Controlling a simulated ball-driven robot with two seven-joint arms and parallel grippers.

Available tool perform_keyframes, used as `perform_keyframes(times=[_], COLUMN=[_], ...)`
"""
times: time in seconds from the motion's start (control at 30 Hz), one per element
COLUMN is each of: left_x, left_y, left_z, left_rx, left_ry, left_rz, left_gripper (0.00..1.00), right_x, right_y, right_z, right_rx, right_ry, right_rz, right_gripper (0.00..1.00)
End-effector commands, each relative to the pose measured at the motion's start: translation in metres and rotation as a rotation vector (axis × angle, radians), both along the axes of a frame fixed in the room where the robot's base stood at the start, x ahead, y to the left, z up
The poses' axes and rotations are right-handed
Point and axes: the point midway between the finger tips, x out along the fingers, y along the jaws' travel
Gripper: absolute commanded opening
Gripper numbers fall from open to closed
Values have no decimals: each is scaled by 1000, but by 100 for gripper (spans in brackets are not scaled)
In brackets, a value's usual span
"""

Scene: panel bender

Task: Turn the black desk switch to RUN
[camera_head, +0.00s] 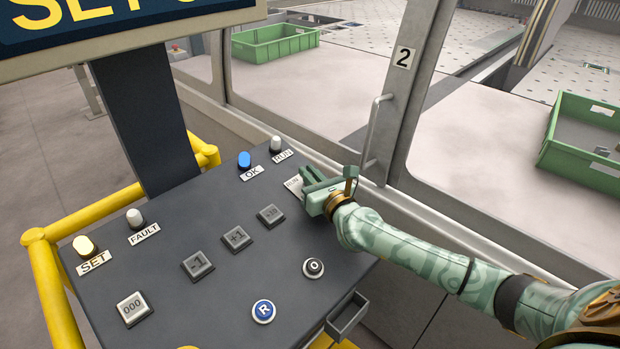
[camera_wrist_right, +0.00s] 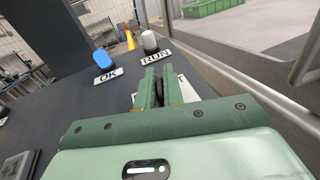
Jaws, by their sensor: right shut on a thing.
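Part of a white plate shows beside the fingers. Which way the switch points cannot be seen. My left gripper is not in view.
A blue OK button (camera_head: 244,160) and a pale RUN lamp (camera_head: 276,144) stand near the gripper. A door handle (camera_head: 374,130) rises just behind the gripper. Grey keys (camera_head: 237,238) lie to the left.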

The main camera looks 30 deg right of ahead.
Motion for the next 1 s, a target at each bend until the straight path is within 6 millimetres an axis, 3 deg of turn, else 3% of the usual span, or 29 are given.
perform_keyframes(times=[0.6, 1.0], left_x=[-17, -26], left_y=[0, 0], left_z=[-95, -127], left_rx=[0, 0], left_ry=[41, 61], left_rz=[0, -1], left_gripper=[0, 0], right_x=[1, 0], right_y=[0, 1], right_z=[-8, -2], right_rx=[-117, -161], right_ry=[-41, -59], right_rz=[542, 750], right_gripper=[0, 0])
